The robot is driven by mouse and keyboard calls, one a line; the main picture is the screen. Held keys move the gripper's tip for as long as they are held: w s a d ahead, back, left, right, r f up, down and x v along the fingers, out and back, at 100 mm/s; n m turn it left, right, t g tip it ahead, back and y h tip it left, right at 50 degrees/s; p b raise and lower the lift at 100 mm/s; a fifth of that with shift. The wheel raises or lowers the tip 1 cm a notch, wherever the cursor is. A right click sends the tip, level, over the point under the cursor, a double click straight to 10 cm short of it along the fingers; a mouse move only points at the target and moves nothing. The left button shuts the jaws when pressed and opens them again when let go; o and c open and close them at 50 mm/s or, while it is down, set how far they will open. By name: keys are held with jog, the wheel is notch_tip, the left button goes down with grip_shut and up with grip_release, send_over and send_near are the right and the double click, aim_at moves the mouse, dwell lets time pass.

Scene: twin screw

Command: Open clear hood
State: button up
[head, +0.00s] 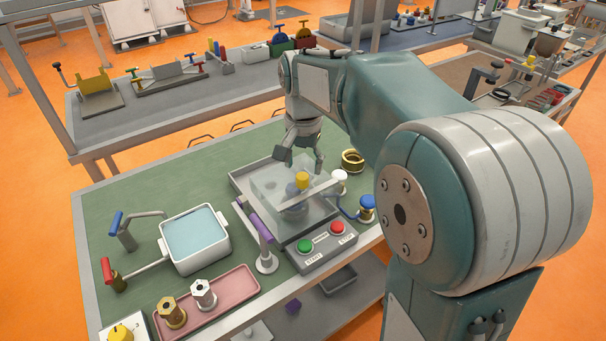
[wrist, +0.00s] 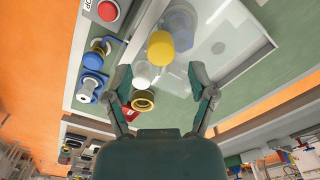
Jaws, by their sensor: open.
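The clear hood (head: 268,187) is a see-through box on the green bench in the head view, and it looks shut over a grey tray. A yellow knob (head: 302,180) shows at the hood; I cannot tell whether it is inside or on top. The yellow knob also shows in the wrist view (wrist: 160,48). My gripper (head: 302,160) is open and points down just above the hood's far side. In the wrist view my gripper (wrist: 160,74) has its fingers spread with nothing held between them. Whether a finger touches the hood cannot be told.
A control box with a green button (head: 305,246) and red button (head: 337,229) sits in front of the hood. A purple-handled lever (head: 261,232) stands to its left. A brass ring (head: 352,160), white knob (head: 339,178) and blue-capped valve (head: 367,208) crowd the right.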

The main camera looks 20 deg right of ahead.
aim_at(302, 175)
jog(key=shift+a+f, duration=0.2)
jog(key=shift+f, duration=1.6)
jog(key=shift+d, duration=0.1)
grip_shut()
jog(key=w+a, duration=0.4)
jog(key=w, duration=0.8)
jog(key=shift+w, duration=0.25)
jog(key=shift+a, duration=0.1)
grip_release()
notch_tip(302, 175, up, 12)
